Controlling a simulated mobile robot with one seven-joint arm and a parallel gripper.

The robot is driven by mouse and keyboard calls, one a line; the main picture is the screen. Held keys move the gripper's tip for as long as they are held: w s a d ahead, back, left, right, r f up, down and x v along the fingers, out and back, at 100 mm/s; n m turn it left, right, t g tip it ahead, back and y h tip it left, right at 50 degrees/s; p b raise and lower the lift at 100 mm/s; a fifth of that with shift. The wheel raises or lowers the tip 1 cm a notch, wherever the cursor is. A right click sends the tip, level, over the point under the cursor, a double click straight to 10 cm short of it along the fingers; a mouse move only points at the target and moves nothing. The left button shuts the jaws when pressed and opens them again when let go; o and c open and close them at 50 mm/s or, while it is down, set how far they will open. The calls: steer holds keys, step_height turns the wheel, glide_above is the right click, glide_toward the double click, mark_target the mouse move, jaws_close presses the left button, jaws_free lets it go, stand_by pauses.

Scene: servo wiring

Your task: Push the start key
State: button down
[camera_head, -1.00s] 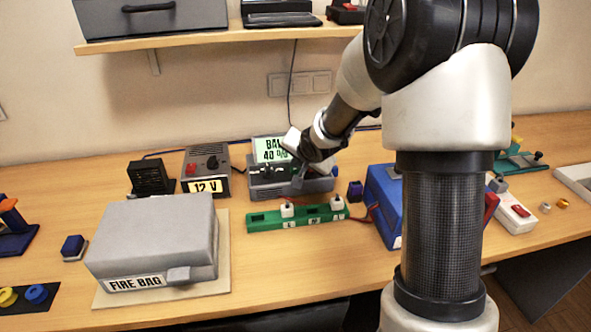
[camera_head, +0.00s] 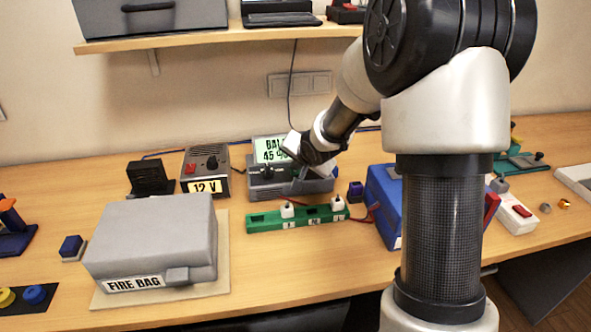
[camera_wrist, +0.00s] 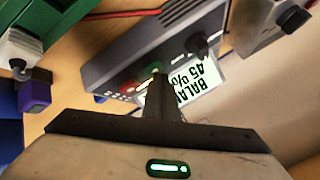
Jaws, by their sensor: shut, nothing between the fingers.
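The grey charger (camera_head: 262,185) stands at the back middle of the bench. Its lit screen (camera_head: 270,150) reads a partly covered "BAL" and 45 %. In the wrist view the screen (camera_wrist: 190,84) shows "BALAN" and 45 %. Its front panel carries small coloured keys (camera_wrist: 128,89), red and pale ones showing, with green and yellow beside the fingertips. My gripper (camera_head: 298,181) is at the charger's front, its fingers shut and empty. In the wrist view the fingers (camera_wrist: 157,90) reach the key row and cover part of it. I cannot tell whether they touch a key.
A green strip (camera_head: 265,222) with white plugs lies in front of the charger. A 12 V supply (camera_head: 206,172) stands left of it, a blue box (camera_head: 383,205) to the right. The grey fire bag box (camera_head: 150,240) is at the front left. A shelf (camera_head: 200,40) hangs above.

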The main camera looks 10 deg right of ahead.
mark_target(297, 176)
steer(key=shift+r+p, duration=0.85)
steer(key=shift+r, duration=0.05)
steer(key=shift+r, duration=0.1)
step_height(297, 176, up, 5)
steer(key=p, duration=0.4)
steer(key=shift+p, duration=0.35)
steer(key=s+d+r+n+g+h+p, duration=0.2)
steer(key=s+r+n+p, duration=0.2)
steer(key=s+r, duration=1.3)
steer(key=s+a+r+n+p, duration=0.1)
steer(key=s+r+n, duration=0.1)
steer(key=s, duration=0.7)
steer(key=s+a+r+n+g+y+p, duration=0.1)
steer(key=s, duration=0.8)
steer(key=shift+s+r+n+g+p, duration=0.3)
steer(key=shift+s+r+n+p, duration=0.1)
